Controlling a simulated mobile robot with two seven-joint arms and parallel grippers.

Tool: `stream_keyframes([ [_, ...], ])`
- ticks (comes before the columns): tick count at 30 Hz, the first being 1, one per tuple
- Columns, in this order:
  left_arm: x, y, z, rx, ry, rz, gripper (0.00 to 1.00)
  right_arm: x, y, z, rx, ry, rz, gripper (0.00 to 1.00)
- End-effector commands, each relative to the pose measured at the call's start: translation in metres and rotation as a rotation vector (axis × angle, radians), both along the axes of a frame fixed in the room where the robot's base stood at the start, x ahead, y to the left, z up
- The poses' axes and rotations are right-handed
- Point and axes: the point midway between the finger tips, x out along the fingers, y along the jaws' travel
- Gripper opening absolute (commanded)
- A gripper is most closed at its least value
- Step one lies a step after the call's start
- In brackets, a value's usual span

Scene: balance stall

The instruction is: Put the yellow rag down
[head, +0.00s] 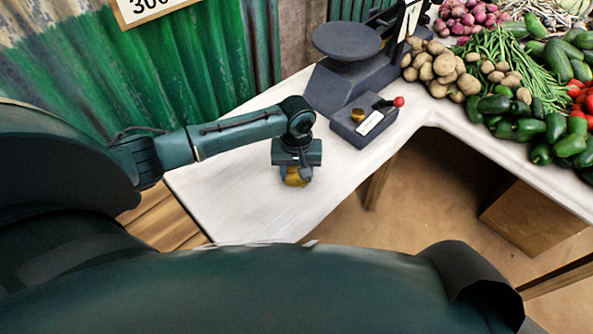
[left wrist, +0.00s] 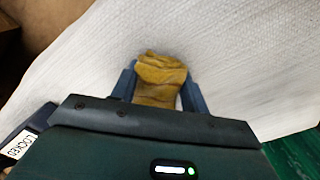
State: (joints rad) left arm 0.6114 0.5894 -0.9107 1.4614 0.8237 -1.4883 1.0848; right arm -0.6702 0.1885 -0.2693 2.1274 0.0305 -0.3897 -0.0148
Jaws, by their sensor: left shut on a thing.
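The yellow rag (left wrist: 160,78) is a crumpled cloth between the two fingers of my left gripper (left wrist: 160,88) in the left wrist view. In the head view, my left gripper (head: 297,172) points down over the white table (head: 235,190), shut on the rag (head: 296,178). Most of the rag is hidden behind the gripper in the head view. I cannot tell whether the rag touches the table top. My right gripper is in neither view.
A dark scale (head: 345,75) with a round pan stands behind the gripper. A grey box (head: 362,128) with a red-knobbed lever and a brass-coloured piece is to the right. Potatoes (head: 440,68) and green peppers (head: 545,130) lie farther right. The table left of the gripper is clear.

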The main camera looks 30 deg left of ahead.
Motion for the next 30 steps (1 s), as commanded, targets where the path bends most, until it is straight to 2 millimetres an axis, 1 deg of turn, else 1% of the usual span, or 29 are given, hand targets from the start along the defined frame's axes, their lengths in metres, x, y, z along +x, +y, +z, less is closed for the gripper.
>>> stream_keyframes([
  [2, 0.0, 0.0, -0.003, 0.0, 0.001, 0.001, 0.27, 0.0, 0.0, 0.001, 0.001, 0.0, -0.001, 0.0],
  [3, 0.0, 0.0, -0.003, 0.0, 0.001, 0.001, 0.47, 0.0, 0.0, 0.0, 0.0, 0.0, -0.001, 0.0],
  [9, 0.0, 0.0, -0.003, 0.0, 0.001, 0.0, 0.63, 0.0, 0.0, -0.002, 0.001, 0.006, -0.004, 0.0],
  [11, 0.0, 0.0, -0.003, 0.0, 0.001, 0.0, 0.67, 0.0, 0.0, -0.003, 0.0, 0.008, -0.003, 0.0],
  [17, 0.0, 0.0, -0.002, 0.0, 0.0, 0.0, 0.67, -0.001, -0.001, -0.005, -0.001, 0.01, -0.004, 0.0],
  [20, 0.0, 0.0, 0.002, 0.0, -0.001, -0.001, 0.67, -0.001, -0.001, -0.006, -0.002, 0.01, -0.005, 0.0],
  [23, 0.0, 0.0, 0.015, -0.001, 0.0, -0.001, 0.67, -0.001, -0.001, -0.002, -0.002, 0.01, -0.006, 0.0],
  [26, 0.001, 0.0, 0.035, -0.002, -0.003, -0.001, 0.67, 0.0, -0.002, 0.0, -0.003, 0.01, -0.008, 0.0],
  [30, 0.001, 0.0, 0.067, -0.001, -0.004, -0.001, 0.67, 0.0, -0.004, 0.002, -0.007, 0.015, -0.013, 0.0],
])
